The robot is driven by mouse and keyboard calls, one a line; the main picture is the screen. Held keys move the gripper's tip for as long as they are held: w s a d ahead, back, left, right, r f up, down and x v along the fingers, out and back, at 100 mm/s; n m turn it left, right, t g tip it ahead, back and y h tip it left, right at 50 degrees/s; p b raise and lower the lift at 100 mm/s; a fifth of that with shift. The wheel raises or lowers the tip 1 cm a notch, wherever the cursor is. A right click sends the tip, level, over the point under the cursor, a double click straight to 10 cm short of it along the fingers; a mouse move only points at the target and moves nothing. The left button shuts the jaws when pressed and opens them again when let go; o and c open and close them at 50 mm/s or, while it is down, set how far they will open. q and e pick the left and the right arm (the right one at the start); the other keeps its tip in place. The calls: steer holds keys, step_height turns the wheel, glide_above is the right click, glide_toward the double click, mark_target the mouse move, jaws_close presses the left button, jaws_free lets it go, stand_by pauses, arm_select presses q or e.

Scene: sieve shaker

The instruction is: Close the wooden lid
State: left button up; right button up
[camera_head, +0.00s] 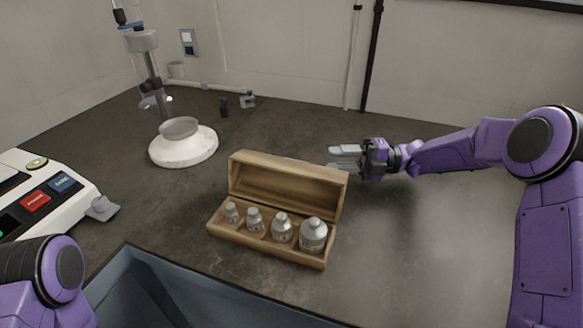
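An open wooden box (264,247) stands on the dark table, with several grey metal weights in a row in it. The largest weight (313,236) is at the right end. The wooden lid (285,187) is raised upright along the box's back edge. My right gripper (335,158) is behind the lid, near its upper right corner, with its fingers pointing left. The two pale fingers are apart with nothing seen between them; the lower one is partly hidden by the lid. Whether it touches the lid cannot be told. My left arm shows at the lower left; its gripper is out of view.
A white-based stand with a dish (183,145) is at the back left. A white device with red and blue buttons (40,200) is at the left. A blue-grey bin (150,290) is in front of the box. The table right of the box is clear.

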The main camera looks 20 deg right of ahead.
mark_target(295, 161)
steer(key=shift+w+a+f, duration=0.1)
steer(key=shift+w+f, duration=0.15)
steer(key=shift+f, duration=0.2)
steer(key=p+x, duration=0.1)
steer(key=x, duration=0.9)
steer(key=shift+a+r+p, duration=0.15)
steer(key=shift+r+p, duration=0.05)
steer(key=shift+p, duration=0.2)
arm_select(q)
steer(key=shift+w+r, duration=0.15)
steer(key=shift+r, duration=0.35)
arm_select(e)
jaws_close()
